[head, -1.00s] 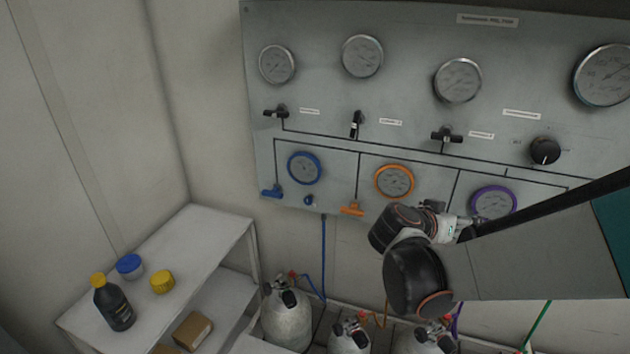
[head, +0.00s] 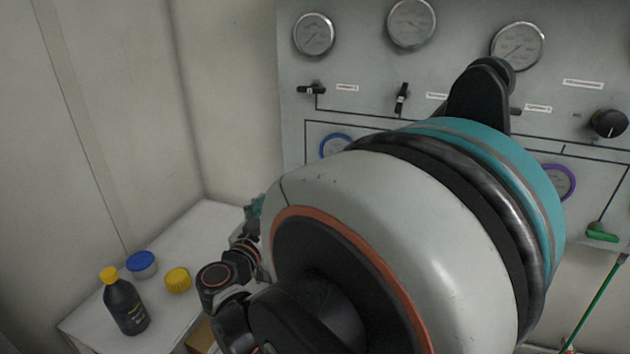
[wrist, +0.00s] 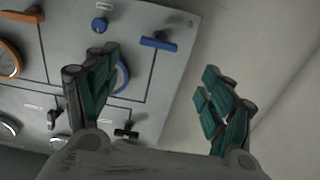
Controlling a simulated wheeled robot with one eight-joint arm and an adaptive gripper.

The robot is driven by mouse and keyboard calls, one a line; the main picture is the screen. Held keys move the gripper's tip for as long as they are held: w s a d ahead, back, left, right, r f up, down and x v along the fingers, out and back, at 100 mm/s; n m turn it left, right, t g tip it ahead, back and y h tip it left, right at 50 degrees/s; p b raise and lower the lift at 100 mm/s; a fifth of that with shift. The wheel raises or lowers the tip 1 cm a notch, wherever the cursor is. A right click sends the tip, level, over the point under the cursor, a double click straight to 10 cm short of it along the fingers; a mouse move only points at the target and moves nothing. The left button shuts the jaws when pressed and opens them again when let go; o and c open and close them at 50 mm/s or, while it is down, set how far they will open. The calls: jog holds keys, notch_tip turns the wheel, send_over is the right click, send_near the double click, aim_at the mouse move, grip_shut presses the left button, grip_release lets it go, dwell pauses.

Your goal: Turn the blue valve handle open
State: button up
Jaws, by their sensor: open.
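The blue valve handle (wrist: 159,43) is a T-shaped lever on the grey panel. It shows in the wrist view at the upper middle, beyond the gap between my fingers. In the head view my own arm hides it. My gripper (wrist: 160,105) is open and empty, with green-padded fingers spread wide. The handle lies ahead of the fingertips and apart from them. In the head view part of my gripper (head: 254,208) shows at the left edge of my arm. The blue-rimmed gauge (head: 336,146) is partly covered by my arm, and in the wrist view by the left finger.
A blue knob (wrist: 99,25) and an orange handle (wrist: 22,15) are on the panel near the blue handle. Black valves (head: 312,90) sit higher up. A white shelf (head: 205,222) at left holds a dark bottle (head: 126,306), a blue lid (head: 141,264) and a yellow lid (head: 178,280).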

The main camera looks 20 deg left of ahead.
jog(key=w+b, duration=0.1)
jog(key=w, duration=0.3)
jog(key=w+b, duration=0.1)
jog(key=w, duration=0.3)
jog(key=w+d+b, duration=0.1)
jog(key=w, duration=0.4)
jog(key=shift+w+d, duration=0.1)
jog(key=c, duration=1.1)
